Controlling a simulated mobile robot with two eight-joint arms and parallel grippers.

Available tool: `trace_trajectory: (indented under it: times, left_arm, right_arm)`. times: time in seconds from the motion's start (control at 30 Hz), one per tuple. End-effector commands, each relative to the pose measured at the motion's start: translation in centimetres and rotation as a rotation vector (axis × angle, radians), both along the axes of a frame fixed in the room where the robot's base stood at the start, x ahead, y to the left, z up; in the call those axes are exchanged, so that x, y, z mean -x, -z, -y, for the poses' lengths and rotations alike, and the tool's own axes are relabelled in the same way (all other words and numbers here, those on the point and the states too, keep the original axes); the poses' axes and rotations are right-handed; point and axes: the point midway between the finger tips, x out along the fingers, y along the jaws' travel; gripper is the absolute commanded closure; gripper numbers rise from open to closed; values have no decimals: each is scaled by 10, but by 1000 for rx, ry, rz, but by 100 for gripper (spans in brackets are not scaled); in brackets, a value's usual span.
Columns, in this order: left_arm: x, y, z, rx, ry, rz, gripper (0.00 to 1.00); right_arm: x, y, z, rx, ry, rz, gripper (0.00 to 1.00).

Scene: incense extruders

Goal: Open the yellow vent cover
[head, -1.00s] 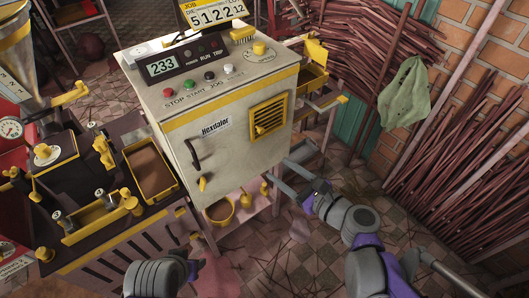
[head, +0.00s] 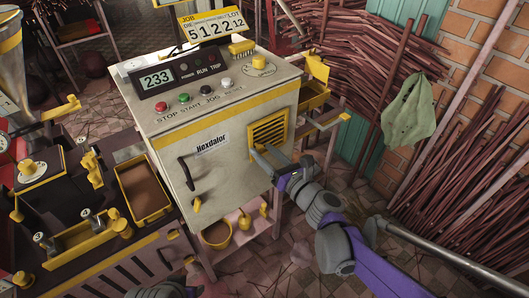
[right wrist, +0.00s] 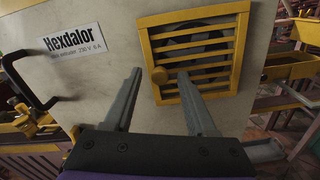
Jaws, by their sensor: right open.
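The yellow vent cover (head: 268,129) is a square slatted grille on the front of the cream Hexdalor machine (head: 225,115). It lies flat in its frame, and it also shows in the right wrist view (right wrist: 200,40). My right gripper (head: 261,150) is at the cover's lower left.
A black door handle (head: 186,174) is left of the vent. A yellow tray (head: 313,97) and a side shelf (head: 325,122) stick out at the machine's right. Bundles of sticks (head: 470,165) lean on the brick wall.

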Motion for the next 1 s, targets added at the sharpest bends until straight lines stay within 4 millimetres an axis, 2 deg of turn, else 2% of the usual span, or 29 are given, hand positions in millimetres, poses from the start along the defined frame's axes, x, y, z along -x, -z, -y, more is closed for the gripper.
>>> trace_trajectory:
  times: [0.33, 0.63, 1.0]
  left_arm:
    - [0, 0, 0, 0, 0, 0, 50]
    - [0, 0, 0, 0, 0, 0, 50]
    - [0, 0, 0, 0, 0, 0, 50]
  right_arm:
    - [-3, 0, -3, 1, 0, 1, 45]
    - [-3, 0, -2, 1, 0, 1, 99]
    - [-3, 0, -2, 1, 0, 1, 100]
